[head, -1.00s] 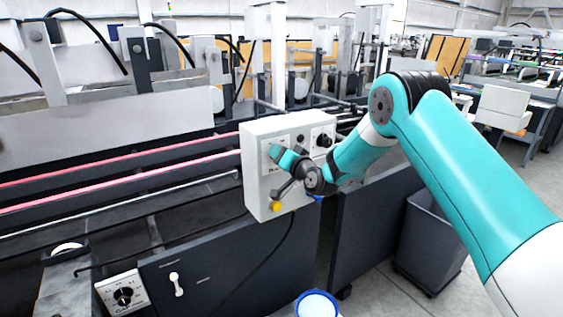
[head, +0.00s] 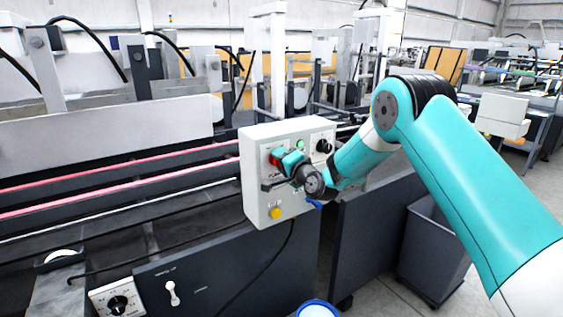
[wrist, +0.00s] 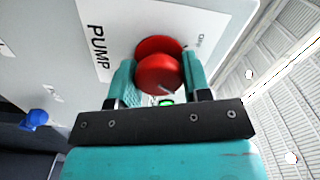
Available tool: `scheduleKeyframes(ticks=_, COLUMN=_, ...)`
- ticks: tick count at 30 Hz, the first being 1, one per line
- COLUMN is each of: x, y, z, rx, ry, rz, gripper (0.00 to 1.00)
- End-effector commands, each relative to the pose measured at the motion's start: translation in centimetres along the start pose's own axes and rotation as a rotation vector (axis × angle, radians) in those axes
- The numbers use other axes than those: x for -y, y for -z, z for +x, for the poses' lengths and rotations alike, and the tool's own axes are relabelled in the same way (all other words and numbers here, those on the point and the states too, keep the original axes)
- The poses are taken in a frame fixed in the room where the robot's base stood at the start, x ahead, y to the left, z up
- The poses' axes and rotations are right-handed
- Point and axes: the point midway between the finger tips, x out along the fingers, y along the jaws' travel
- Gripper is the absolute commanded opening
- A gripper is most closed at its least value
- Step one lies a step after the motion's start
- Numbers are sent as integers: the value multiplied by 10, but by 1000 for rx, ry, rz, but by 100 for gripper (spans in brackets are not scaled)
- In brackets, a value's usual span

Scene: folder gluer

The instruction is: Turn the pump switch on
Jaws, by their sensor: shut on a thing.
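The pump switch is a red round knob (wrist: 158,72) on a white plate marked PUMP (wrist: 97,45). In the head view the red knob (head: 276,157) shows on the front of a white control box (head: 257,208), partly hidden by my gripper. My gripper (head: 279,170) is at the box front; in the wrist view its teal fingers (wrist: 161,80) stand on both sides of the knob and are shut on it. A small lamp (head: 300,143) above the switch is lit green. The plate's position marks are too small or hidden to read.
A black knob (head: 324,146) is to the right on the box and a yellow button (head: 276,213) is low on its front. A blue part (wrist: 35,119) shows at the wrist view's left. A grey bin (head: 425,245) stands on the floor at right.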

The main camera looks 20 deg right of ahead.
Motion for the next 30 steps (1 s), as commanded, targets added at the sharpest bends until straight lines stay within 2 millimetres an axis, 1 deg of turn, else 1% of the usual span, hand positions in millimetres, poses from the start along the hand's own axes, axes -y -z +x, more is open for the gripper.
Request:
scheduleKeyframes(ticks=12, x=0, y=2, z=0, rx=-3, ry=0, rz=6, gripper=21)
scheduleKeyframes(ticks=13, x=0, y=2, z=0, rx=-3, ry=0, rz=6, gripper=51)
scheduleKeyframes(ticks=14, x=0, y=2, z=0, rx=-3, ry=0, rz=6, gripper=58)
scheduleKeyframes(ticks=15, x=0, y=2, z=0, rx=-3, ry=0, rz=6, gripper=67)
scheduleKeyframes(ticks=16, x=0, y=2, z=0, rx=-3, ry=0, rz=6, gripper=69)
scheduleKeyframes(ticks=25, x=-1, y=1, z=-2, rx=-1, ry=0, rz=5, gripper=69)
scheduleKeyframes(ticks=28, x=-2, y=1, z=-10, rx=-1, ry=0, rz=6, gripper=69)
scheduleKeyframes(ticks=30, x=-4, y=1, z=-20, rx=-2, ry=-2, rz=6, gripper=69)
